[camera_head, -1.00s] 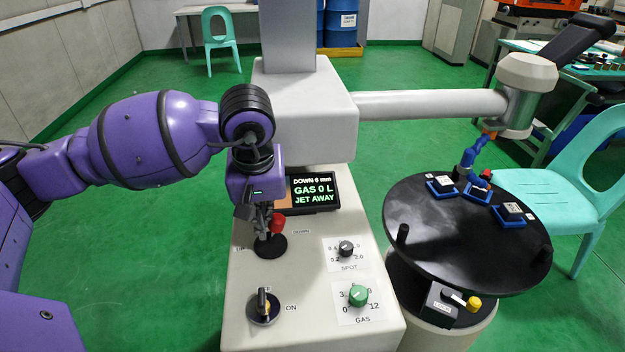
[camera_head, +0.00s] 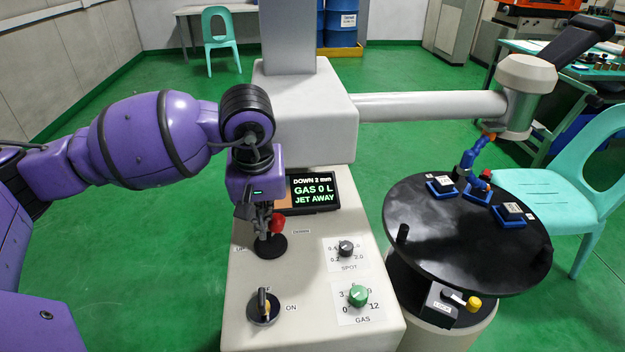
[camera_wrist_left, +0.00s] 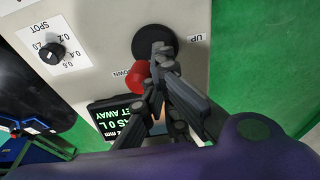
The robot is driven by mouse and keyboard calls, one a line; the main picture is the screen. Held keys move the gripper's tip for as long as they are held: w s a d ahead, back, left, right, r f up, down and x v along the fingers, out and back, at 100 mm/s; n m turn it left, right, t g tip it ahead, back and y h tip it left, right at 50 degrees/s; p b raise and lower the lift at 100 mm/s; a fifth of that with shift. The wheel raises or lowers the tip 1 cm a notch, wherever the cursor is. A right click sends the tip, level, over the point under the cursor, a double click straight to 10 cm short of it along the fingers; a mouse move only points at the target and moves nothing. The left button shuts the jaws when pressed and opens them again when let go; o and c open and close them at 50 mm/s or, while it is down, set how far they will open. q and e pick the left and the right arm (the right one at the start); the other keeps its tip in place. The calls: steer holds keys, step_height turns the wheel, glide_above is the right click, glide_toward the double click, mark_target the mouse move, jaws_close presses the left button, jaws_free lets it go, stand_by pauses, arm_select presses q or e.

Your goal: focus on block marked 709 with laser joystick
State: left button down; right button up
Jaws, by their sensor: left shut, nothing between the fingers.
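The joystick has a red knob (camera_head: 278,223) and a black round base (camera_head: 270,247) on the pale console, between UP and DOWN labels. My left gripper (camera_head: 262,224) is shut, its fingertips beside the red knob. The left wrist view shows the fingers (camera_wrist_left: 162,50) touching or almost touching the knob (camera_wrist_left: 137,77), with nothing between them. The display (camera_head: 322,191) reads DOWN 2 mm, GAS 0 L, JET AWAY. My right gripper is out of view.
The console carries a SPOT dial (camera_head: 346,248), a green GAS knob (camera_head: 358,295) and an ON switch (camera_head: 264,305). A LOCK lever with a yellow knob (camera_head: 473,304) is under the table's front edge. A blue nozzle arm (camera_head: 468,163) hangs over the table.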

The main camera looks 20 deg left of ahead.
arm_select(q)
steer(key=shift+s+a, duration=0.45)
steer(key=shift+a, duration=0.2)
steer(key=shift+s+a, duration=0.4)
steer(key=shift+a, duration=0.25)
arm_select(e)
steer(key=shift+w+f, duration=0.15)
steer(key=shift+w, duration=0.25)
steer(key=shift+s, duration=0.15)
arm_select(q)
steer(key=shift+w+r, duration=0.1)
steer(key=shift+r, duration=0.55)
step_height(320, 180, up, 6)
steer(key=p, duration=0.3)
steer(key=shift+f, duration=0.15)
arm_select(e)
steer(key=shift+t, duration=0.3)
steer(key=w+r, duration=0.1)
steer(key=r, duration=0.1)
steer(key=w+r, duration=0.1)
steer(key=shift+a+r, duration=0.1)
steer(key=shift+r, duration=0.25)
